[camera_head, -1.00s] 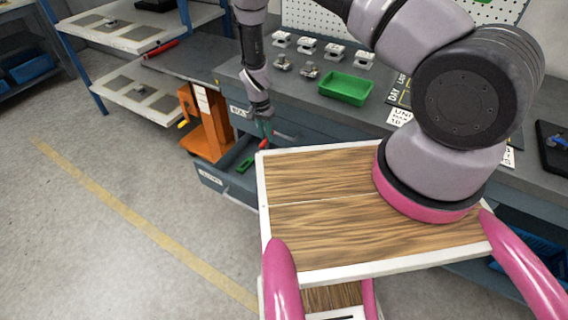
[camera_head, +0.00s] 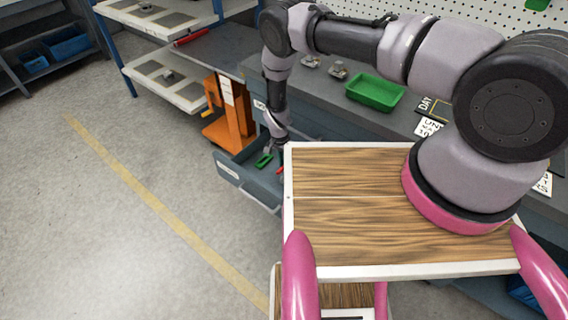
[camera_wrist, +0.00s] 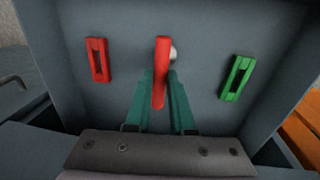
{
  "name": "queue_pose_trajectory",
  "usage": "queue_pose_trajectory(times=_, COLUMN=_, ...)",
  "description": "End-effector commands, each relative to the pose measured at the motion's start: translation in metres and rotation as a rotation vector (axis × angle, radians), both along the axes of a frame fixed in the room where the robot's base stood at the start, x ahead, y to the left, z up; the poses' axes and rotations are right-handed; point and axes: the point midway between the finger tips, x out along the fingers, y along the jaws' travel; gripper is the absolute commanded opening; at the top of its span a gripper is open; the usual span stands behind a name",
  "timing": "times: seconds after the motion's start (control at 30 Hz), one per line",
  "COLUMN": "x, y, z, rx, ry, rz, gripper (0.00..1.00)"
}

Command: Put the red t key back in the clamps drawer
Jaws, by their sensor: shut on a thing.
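The red t key (camera_wrist: 160,72) is held upright between the teal fingers of my gripper (camera_wrist: 161,88), in the middle of the wrist view. A round silver end shows beside its top. My gripper is shut on it, over the inside of the open drawer (camera_wrist: 118,108). In the head view, my gripper (camera_head: 277,146) reaches down at the open drawer (camera_head: 243,180), just left of my wooden top. Whether the key touches the drawer floor I cannot tell.
In the drawer, a red slotted piece (camera_wrist: 98,60) lies left of the key and a green one (camera_wrist: 236,78) right. An orange stand (camera_head: 230,115) is beside the drawer. A green tray (camera_head: 375,92) sits on the bench. The floor at left is clear.

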Motion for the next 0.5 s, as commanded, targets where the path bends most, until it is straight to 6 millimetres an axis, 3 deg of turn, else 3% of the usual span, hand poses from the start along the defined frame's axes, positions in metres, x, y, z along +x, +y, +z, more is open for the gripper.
queue_pose_trajectory(times=0.37, x=0.0003, y=-0.0001, z=-0.0043, rx=0.0, ry=0.0, rz=0.001, gripper=0.0)
queue_pose_trajectory(times=0.4, x=0.0002, y=-0.0001, z=-0.0045, rx=0.0, ry=0.0, rz=0.001, gripper=0.29)
queue_pose_trajectory(times=0.47, x=0.0002, y=-0.0001, z=-0.0042, rx=0.0, ry=0.0, rz=0.001, gripper=0.52)
queue_pose_trajectory(times=0.5, x=0.0002, y=-0.0001, z=-0.0042, rx=0.0, ry=0.0, rz=0.001, gripper=0.52)
